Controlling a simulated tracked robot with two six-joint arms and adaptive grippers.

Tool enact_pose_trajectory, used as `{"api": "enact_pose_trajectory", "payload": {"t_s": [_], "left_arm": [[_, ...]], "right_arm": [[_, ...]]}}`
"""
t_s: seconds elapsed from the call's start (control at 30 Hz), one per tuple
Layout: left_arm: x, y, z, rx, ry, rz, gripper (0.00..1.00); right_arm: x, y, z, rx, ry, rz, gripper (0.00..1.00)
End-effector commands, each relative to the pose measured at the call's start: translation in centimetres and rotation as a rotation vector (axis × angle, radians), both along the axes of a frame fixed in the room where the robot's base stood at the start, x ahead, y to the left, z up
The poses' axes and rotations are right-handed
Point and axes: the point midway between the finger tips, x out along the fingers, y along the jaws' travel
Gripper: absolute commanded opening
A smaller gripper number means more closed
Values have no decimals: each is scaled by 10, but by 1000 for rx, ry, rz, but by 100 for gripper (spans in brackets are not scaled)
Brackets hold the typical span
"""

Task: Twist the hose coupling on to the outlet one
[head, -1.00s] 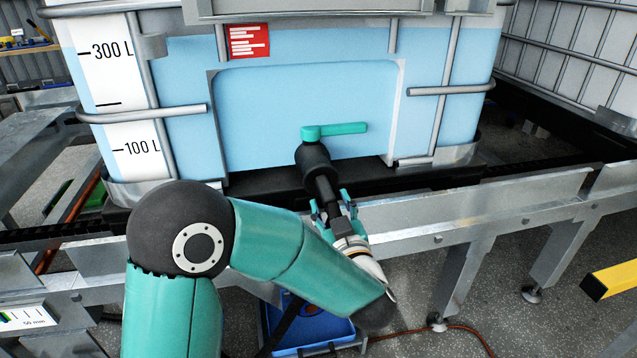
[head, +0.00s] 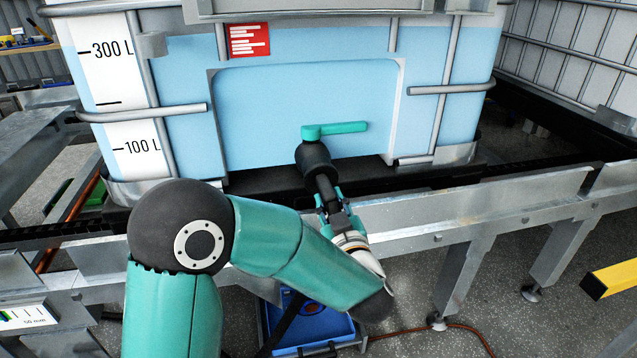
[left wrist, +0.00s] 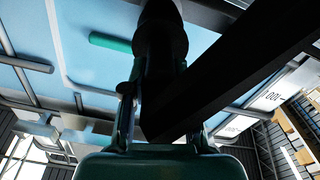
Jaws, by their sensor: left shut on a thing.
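The outlet (head: 314,158) is a black valve body low on the front of the blue tank, with a teal lever (head: 340,128) pointing right. My left gripper (head: 329,196) is shut on the dark hose coupling (head: 326,190), in line with the outlet and against its lower end. The seam between them is too dark to make out. In the left wrist view, the outlet (left wrist: 160,40) stands straight ahead of the fingers, and the black hose (left wrist: 235,70) runs off to the upper right. My right gripper is not in view.
A grey metal conveyor rail (head: 470,212) runs across below the tank (head: 300,95). A blue crate (head: 312,335) is on the floor beneath, with an orange cable (head: 455,328) near it. A yellow bar (head: 612,282) juts in at the right.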

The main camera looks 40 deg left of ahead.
Motion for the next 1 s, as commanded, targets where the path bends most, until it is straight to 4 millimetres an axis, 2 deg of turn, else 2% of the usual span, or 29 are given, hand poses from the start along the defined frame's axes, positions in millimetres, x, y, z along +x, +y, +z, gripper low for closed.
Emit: {"api": "enact_pose_trajectory", "payload": {"t_s": [0.47, 1.0], "left_arm": [[0, 0, 1, 7, 8, 0, 0], [-1, 0, 2, 174, 212, 9, 0]], "right_arm": [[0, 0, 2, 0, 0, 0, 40], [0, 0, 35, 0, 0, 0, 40]]}}
